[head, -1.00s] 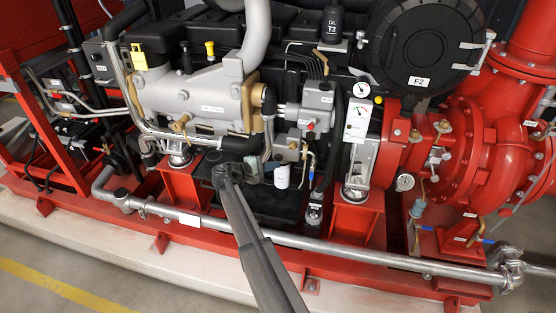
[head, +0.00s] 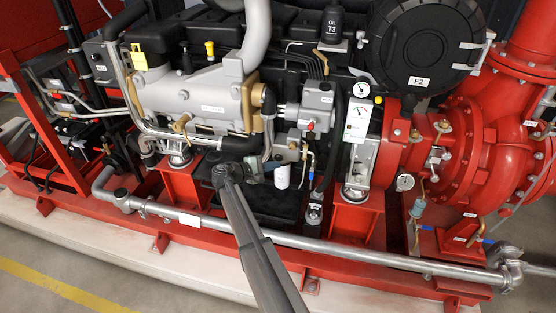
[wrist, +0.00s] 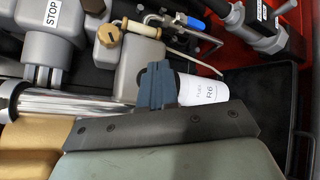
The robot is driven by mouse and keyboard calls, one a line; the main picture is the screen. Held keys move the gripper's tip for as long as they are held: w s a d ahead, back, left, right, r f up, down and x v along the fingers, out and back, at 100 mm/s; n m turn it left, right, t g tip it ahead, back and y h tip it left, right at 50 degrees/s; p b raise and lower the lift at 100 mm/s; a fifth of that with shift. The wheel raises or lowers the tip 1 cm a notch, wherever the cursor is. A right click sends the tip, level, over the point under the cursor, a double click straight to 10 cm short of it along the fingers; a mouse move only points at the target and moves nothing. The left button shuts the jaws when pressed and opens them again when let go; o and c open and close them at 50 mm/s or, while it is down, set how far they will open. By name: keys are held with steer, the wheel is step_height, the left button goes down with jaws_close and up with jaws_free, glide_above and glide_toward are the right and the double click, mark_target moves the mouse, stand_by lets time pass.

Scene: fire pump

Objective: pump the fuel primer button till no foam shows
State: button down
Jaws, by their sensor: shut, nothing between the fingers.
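The white fuel filter marked R6 (wrist: 203,88) hangs beneath a grey filter head (wrist: 140,68); it also shows in the head view (head: 282,177). A tan, ribbed knob (wrist: 110,35) sits on that head and looks like the primer button. A short see-through tube (wrist: 137,27) with yellowish content runs beside the knob; I cannot make out foam in it. My gripper (wrist: 155,84) is shut and empty, its dark blue fingers in front of the filter head and beside the filter, below the knob in the wrist view. Whether the fingers touch anything is unclear.
A grey box marked STOP (wrist: 50,18) and a shiny metal pipe (wrist: 65,103) lie left of my gripper. A blue-handled valve (wrist: 190,22) is behind it. A black tray (wrist: 265,105) lies to the right. A long silver pipe (head: 350,250) crosses the front.

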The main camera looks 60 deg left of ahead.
steer(key=shift+w+a, duration=0.1)
steer(key=shift+w+a, duration=0.2)
steer(key=shift+w+a, duration=0.65)
stand_by(1.5)
steer(key=shift+s+d, duration=0.15)
stand_by(0.3)
steer(key=shift+s+d, duration=0.8)
steer(key=s+d, duration=0.3)
steer(key=shift+s+d, duration=0.25)
steer(key=shift+d, duration=0.05)
stand_by(0.4)
stand_by(0.5)
